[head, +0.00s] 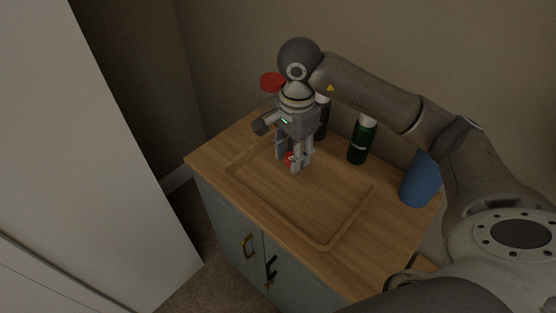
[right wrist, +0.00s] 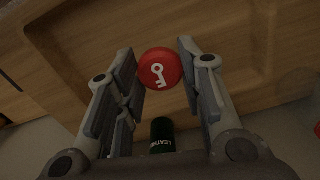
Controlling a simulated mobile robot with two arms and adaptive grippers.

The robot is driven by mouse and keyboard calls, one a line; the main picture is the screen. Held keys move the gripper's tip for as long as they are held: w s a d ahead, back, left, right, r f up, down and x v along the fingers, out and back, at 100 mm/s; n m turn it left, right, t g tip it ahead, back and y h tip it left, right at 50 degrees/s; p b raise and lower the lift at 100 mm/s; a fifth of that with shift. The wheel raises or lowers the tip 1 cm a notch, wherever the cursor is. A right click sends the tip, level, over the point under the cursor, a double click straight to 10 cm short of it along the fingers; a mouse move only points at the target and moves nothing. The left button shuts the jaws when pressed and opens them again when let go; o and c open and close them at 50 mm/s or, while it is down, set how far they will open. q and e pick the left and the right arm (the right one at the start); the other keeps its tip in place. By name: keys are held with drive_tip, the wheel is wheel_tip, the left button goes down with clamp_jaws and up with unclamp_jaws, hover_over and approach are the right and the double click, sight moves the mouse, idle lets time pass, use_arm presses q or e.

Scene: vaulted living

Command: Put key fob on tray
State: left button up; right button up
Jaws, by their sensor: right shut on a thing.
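The key fob is a round red disc with a white key symbol, and it shows between my fingertips in the right wrist view (right wrist: 160,68). In the head view, a small red part of the fob (head: 288,159) shows between the fingers. My right gripper (head: 289,164) points down over the far left part of the wooden tray (head: 328,244) and is shut on the fob. The fob is at or just above the tray floor; I cannot tell if it touches. The tray lies on the wooden cabinet top. My left gripper is not in view.
Behind the tray stand a green bottle (head: 359,146), a dark bottle (head: 322,122) and a blue cup-like object (head: 420,182). A red-topped item (head: 271,82) is partly hidden by my right gripper. The middle and near parts of the tray are bare.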

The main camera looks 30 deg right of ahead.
sight(275, 170)
drive_tip(key=w+f, duration=0.4)
drive_tip(key=w+f+p, duration=0.1)
drive_tip(key=w+f, duration=0.1)
drive_tip(key=shift+w+a, duration=0.15)
drive_tip(key=shift+a, duration=0.25)
drive_tip(key=shift+w+f, duration=0.15)
drive_tip(key=shift+f, duration=0.05)
drive_tip(key=shift+w+f, duration=0.15)
drive_tip(key=shift+f, duration=0.05)
wheel_tip(275, 170, down, 3)
drive_tip(key=shift+f+p, duration=0.1)
drive_tip(key=shift+p, duration=0.5)
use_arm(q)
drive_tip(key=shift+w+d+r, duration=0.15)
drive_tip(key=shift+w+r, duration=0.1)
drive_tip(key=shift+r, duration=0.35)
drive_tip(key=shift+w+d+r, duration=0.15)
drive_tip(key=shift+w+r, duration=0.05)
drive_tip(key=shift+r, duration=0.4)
use_arm(e)
drive_tip(key=shift+w, duration=0.1)
drive_tip(key=shift+f, duration=0.2)
drive_tip(key=o, duration=0.9)
drive_tip(key=shift+c, duration=0.2)
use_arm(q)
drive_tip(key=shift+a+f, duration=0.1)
